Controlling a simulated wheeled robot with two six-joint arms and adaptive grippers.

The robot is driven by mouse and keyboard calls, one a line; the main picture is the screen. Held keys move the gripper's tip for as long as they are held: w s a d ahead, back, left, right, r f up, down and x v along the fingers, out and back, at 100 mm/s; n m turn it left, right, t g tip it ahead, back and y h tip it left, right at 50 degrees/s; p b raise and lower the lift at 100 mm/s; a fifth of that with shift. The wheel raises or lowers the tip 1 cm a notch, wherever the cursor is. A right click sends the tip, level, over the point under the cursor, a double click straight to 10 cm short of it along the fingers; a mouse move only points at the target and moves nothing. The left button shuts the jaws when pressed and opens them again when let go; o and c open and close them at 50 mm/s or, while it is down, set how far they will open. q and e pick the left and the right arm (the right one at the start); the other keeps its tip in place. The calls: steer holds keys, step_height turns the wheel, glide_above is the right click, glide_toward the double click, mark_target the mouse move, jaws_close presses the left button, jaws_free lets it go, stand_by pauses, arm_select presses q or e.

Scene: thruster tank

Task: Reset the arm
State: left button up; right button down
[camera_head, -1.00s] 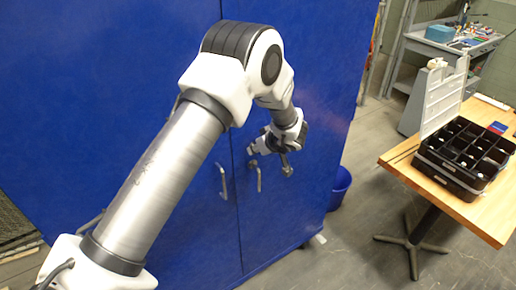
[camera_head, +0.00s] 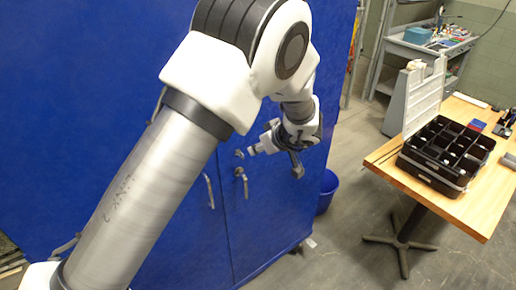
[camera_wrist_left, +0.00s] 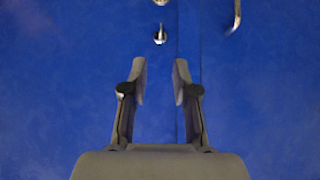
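My left arm reaches in from the left across the head view, its elbow raised near the top. My left gripper (camera_head: 297,171) is in front of the blue cabinet (camera_head: 335,75), to the right of the door handles. The wrist view shows its two fingers (camera_wrist_left: 161,82) apart with nothing between them, the blue cabinet face (camera_wrist_left: 60,90) behind. A metal door handle (camera_head: 209,191) and a second one (camera_head: 244,184) sit low on the doors. In the wrist view a handle (camera_wrist_left: 237,14) and a small metal fitting (camera_wrist_left: 160,34) lie beyond the fingertips. My right gripper is not visible.
A wooden table (camera_head: 480,212) at the right bears a black compartment case (camera_head: 432,178) with its pale lid up. A blue bin (camera_head: 327,192) stands on the floor by the cabinet. A grey workbench (camera_head: 408,47) is behind. Grey floor is open between cabinet and table.

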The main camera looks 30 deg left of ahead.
arm_select(q)
steer(key=s+a+f+m+g+b, duration=0.15)
steer(key=s+f+m+b, duration=0.35)
steer(key=f, duration=0.7)
steer(key=s+a+f+g+b, duration=0.15)
steer(key=s+f+b, duration=0.25)
steer(key=s+f, duration=0.55)
steer(key=s+a+f+m+b, duration=0.3)
steer(key=s+f+b, duration=0.1)
steer(key=f, duration=1.1)
steer(key=s+d+f+m+h+b, duration=0.3)
steer(key=s+d+f+m+h, duration=0.25)
steer(key=s+f, duration=0.55)
steer(key=s+d+r+h, duration=0.2)
steer(key=s+d+h, duration=0.1)
steer(key=s+d, duration=0.2)
steer(key=shift+s+d+r, duration=0.2)
steer(key=shift+d+r, duration=0.2)
steer(key=shift+d, duration=0.75)
steer(key=shift+n, duration=0.25)
